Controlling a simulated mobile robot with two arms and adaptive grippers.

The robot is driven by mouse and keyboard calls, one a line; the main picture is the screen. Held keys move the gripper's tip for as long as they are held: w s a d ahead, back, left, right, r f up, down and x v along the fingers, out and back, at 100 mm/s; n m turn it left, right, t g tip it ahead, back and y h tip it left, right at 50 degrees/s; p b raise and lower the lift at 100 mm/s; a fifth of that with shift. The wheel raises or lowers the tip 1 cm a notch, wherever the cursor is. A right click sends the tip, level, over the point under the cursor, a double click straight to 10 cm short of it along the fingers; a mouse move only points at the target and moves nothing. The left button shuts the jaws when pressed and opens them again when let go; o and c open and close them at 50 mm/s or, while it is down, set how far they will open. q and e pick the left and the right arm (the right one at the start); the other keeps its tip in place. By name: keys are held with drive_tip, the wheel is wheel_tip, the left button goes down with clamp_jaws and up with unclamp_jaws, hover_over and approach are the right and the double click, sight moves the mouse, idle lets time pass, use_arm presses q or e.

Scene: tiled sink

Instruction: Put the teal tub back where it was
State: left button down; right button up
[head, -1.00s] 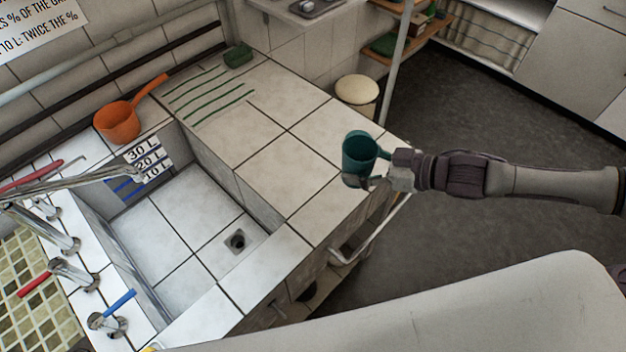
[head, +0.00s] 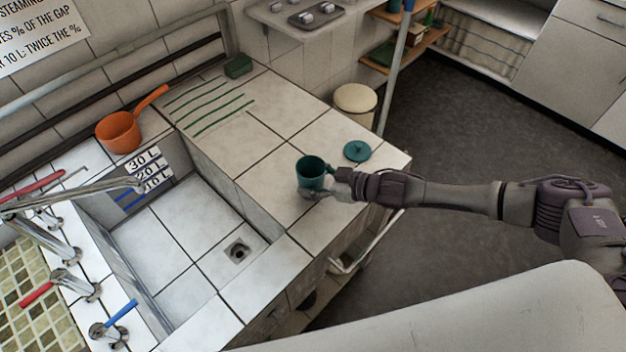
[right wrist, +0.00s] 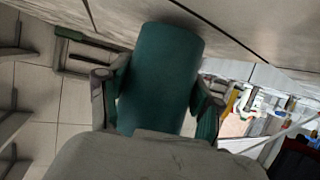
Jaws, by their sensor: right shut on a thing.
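The teal tub (head: 311,172) is upright with its open top showing, over the tiled counter right of the basin in the head view. My right gripper (head: 322,190) is shut on it from the right. In the right wrist view the tub (right wrist: 162,75) fills the space between the two fingers (right wrist: 158,108). I cannot tell whether its base touches the tiles. A round teal lid (head: 357,151) with a small knob lies on the counter behind and right of the tub. My left gripper is out of view.
The tiled basin (head: 170,245) with a drain lies to the left. An orange dipper (head: 118,132) and a green sponge (head: 238,66) sit on the counter top. Green lines (head: 210,105) mark the back tiles. A pale pole (head: 397,65) stands behind the counter's right end.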

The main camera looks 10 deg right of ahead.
drive_tip(key=shift+f, duration=0.3)
drive_tip(key=shift+f, duration=0.15)
drive_tip(key=o, duration=1.3)
drive_tip(key=shift+c, duration=0.2)
drive_tip(key=b+v, duration=0.1)
drive_tip(key=v, duration=1.1)
drive_tip(key=shift+s, duration=0.1)
